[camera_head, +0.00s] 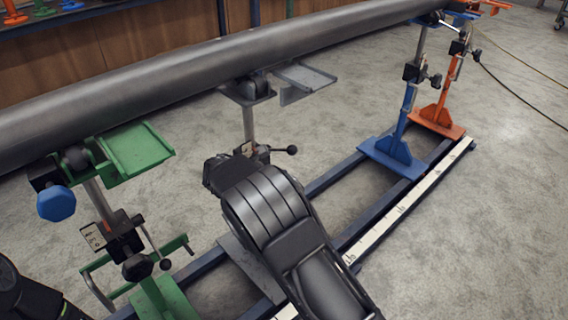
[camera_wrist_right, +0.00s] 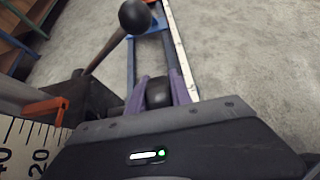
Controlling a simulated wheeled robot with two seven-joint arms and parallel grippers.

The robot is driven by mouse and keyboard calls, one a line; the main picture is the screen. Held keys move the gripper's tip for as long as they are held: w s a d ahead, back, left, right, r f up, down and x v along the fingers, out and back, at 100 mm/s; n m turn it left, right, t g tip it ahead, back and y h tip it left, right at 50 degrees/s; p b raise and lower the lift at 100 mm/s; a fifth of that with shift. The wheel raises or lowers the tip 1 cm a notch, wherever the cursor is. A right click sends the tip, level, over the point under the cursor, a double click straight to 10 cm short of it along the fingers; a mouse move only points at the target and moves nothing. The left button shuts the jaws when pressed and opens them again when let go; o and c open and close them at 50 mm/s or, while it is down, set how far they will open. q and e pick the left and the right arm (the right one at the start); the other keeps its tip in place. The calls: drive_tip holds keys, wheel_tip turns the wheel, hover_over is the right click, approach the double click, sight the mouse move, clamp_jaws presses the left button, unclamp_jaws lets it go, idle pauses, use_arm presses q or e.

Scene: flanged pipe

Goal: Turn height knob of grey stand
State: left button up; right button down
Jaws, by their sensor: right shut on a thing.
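The grey stand (camera_head: 248,112) holds up the long dark pipe (camera_head: 190,66) in the head view. A lever with a black ball end (camera_head: 291,150) sticks out to the right of its post; it also shows in the wrist view (camera_wrist_right: 134,16). My right gripper (camera_wrist_right: 158,92) has its two purple fingers on either side of a dark rounded knob (camera_wrist_right: 157,93), the height knob, and is shut on it. In the head view my right arm hides the gripper, the knob and the lower part of the stand. My left gripper is not in view.
A green stand (camera_head: 140,150) is at the left, and a blue stand (camera_head: 396,150) and an orange stand (camera_head: 437,116) are at the right. They stand along a dark rail base with a white ruler strip (camera_head: 408,200).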

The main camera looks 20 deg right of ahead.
drive_tip(key=shift+s+a+f, duration=0.1)
drive_tip(key=shift+s+f, duration=0.05)
drive_tip(key=shift+f, duration=0.35)
drive_tip(key=c, duration=1.5)
unclamp_jaws()
drive_tip(key=o, duration=0.3)
drive_tip(key=shift+r, duration=0.15)
drive_tip(key=shift+o, duration=0.2)
drive_tip(key=shift+r, duration=0.1)
drive_tip(key=shift+a+r, duration=0.3)
drive_tip(key=shift+r, duration=0.05)
drive_tip(key=p+v, duration=0.1)
drive_tip(key=v, duration=0.4)
drive_tip(key=shift+a+r+p, duration=0.15)
drive_tip(key=shift+p, duration=0.2)
drive_tip(key=shift+s+a+r, duration=0.25)
drive_tip(key=shift+a+r, duration=0.05)
drive_tip(key=shift+a, duration=0.2)
